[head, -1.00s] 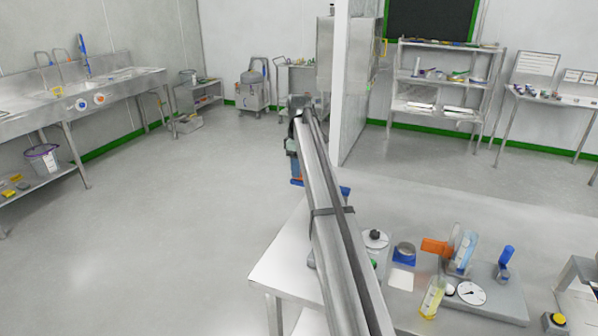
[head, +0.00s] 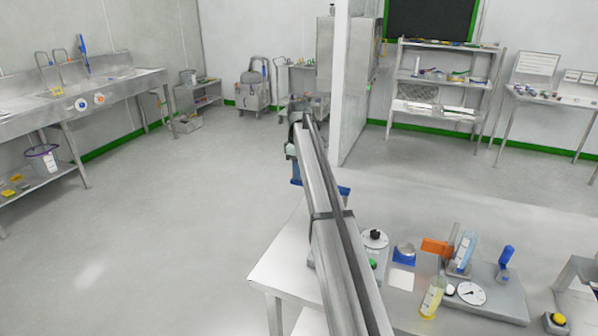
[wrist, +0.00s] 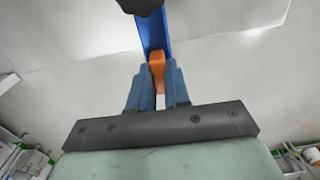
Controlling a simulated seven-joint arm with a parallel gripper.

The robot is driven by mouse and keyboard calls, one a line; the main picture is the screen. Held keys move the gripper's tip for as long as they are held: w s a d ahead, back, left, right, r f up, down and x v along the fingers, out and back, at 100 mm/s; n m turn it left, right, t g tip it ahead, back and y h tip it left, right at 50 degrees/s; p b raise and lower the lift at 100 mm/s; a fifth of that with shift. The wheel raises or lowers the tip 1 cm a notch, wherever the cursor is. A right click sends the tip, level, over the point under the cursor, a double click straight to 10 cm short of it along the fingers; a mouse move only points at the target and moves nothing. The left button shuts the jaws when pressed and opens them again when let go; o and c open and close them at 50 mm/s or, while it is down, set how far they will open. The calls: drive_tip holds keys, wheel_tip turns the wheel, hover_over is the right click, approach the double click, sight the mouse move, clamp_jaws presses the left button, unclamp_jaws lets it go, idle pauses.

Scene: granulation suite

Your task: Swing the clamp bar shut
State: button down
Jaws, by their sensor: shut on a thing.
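In the wrist view, the clamp bar (wrist: 154,32) is a blue bar running up and away from my gripper, with an orange part (wrist: 157,66) at its near end. The two blue-grey fingers of my gripper (wrist: 158,82) are shut on this orange part, one on each side. A dark rounded knob (wrist: 141,4) shows at the top edge, over the bar's far end. My arm hides most of the clamp and the fingers there.
The table (head: 277,268) under my arm carries a round black-knobbed part (head: 375,239), a blue-based cup (head: 404,253), a yellow bottle (head: 432,298), a dial gauge (head: 471,293) and an orange flag-like piece (head: 435,246). A white partition (head: 352,90) stands behind. Open floor lies left.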

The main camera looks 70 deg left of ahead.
drive_tip(key=shift+s+d+f, duration=0.1)
drive_tip(key=shift+d, duration=0.05)
idle(0.4)
drive_tip(key=shift+s+d+n, duration=0.35)
drive_tip(key=shift+d+n, duration=0.05)
drive_tip(key=s+d+n, duration=0.4)
drive_tip(key=d+n, duration=0.4)
drive_tip(key=d, duration=0.2)
drive_tip(key=w+d+n, duration=0.5)
drive_tip(key=d+n, duration=0.4)
drive_tip(key=d, duration=0.2)
drive_tip(key=shift+d, duration=0.2)
drive_tip(key=c, duration=1.1)
unclamp_jaws()
drive_tip(key=shift+f, duration=0.1)
drive_tip(key=shift+r, duration=0.2)
